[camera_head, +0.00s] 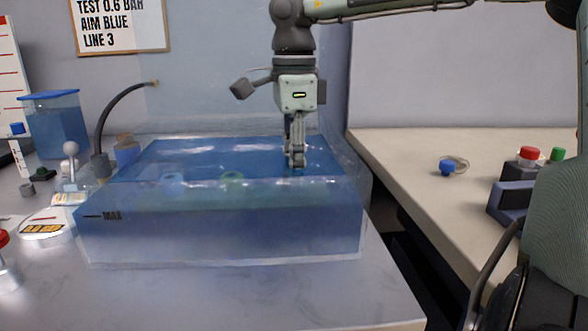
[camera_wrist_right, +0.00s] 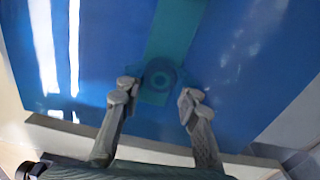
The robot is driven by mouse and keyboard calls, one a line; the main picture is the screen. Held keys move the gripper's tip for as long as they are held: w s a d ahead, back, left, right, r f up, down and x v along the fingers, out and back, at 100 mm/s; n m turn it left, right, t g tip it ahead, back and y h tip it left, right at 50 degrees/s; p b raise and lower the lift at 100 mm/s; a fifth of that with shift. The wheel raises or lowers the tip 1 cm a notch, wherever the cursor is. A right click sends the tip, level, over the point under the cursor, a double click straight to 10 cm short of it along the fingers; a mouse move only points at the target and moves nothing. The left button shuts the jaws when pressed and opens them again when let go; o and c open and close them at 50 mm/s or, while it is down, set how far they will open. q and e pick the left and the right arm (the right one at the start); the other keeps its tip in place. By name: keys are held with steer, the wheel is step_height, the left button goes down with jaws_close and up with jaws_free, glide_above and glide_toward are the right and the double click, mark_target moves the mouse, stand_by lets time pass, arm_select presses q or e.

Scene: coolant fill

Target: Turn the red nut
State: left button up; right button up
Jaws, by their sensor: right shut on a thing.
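A clear tank (camera_head: 225,225) of blue liquid stands on the near table. My right gripper (camera_head: 296,162) points straight down at its back right part, with fingertips at or in the liquid. In the wrist view my right gripper (camera_wrist_right: 155,98) has its fingers on either side of a round, ringed part (camera_wrist_right: 160,76) at the end of a teal bar (camera_wrist_right: 172,40). The part looks blue-green through the liquid. No part of it shows as red, so I cannot tell whether it is the red nut. Finger contact is hard to see. My left gripper is out of view.
A hose (camera_head: 115,105) rises at the tank's left. A lidded blue container (camera_head: 55,125) and small fittings stand further left. On the right bench (camera_head: 400,150) are a blue-capped piece (camera_head: 447,167) and a red button (camera_head: 529,154). A gap separates table and bench.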

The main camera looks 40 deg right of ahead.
stand_by(0.5)
steer(key=o, duration=1.2)
steer(key=shift+c, duration=0.2)
steer(key=shift+r, duration=0.1)
step_height(320, 180, up, 12)
